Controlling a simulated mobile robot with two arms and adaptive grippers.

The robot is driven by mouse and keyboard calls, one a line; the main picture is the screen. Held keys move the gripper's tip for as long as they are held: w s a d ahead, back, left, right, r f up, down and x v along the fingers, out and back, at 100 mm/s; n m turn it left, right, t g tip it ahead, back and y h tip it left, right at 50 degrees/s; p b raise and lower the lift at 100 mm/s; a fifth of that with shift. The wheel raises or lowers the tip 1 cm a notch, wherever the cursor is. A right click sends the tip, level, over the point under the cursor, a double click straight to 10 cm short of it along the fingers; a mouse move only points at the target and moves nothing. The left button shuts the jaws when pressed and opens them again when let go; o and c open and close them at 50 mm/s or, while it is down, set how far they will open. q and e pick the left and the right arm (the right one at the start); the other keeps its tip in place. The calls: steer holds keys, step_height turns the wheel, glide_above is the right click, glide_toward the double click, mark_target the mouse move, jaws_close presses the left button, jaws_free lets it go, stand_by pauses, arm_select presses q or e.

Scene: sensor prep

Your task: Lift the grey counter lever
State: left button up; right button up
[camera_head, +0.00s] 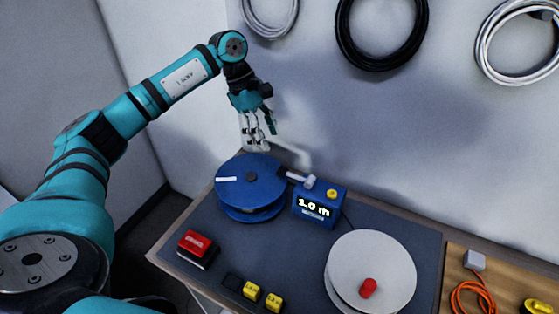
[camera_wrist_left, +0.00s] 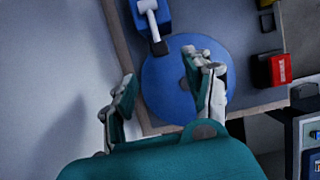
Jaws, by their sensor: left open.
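The grey counter lever (camera_head: 309,182) is at the back left of the blue counter box (camera_head: 318,212), whose display reads "1.0 m". It also shows in the left wrist view (camera_wrist_left: 151,24) at the top, beside the blue counter body (camera_wrist_left: 164,14). My left gripper (camera_head: 259,137) is open and empty, above and behind the blue reel, up and left of the lever and apart from it. In the left wrist view its two fingers (camera_wrist_left: 168,88) stand apart with the blue reel beyond them. My right gripper is not in view.
The blue reel (camera_head: 235,190) lies left of the counter and a white reel (camera_head: 375,262) lies right of it. A red button box (camera_head: 197,248) and yellow blocks (camera_head: 252,291) are at the front. Cables (camera_head: 382,60) hang on the wall behind.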

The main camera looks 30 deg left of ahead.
mark_target(282, 170)
arm_select(q)
steer(key=p+x, duration=0.2)
steer(key=x, duration=0.7)
steer(key=shift+d, duration=0.1)
steer(key=shift+d+f, duration=0.1)
steer(key=shift+f, duration=0.25)
steer(key=shift+c, duration=0.3)
jaws_close()
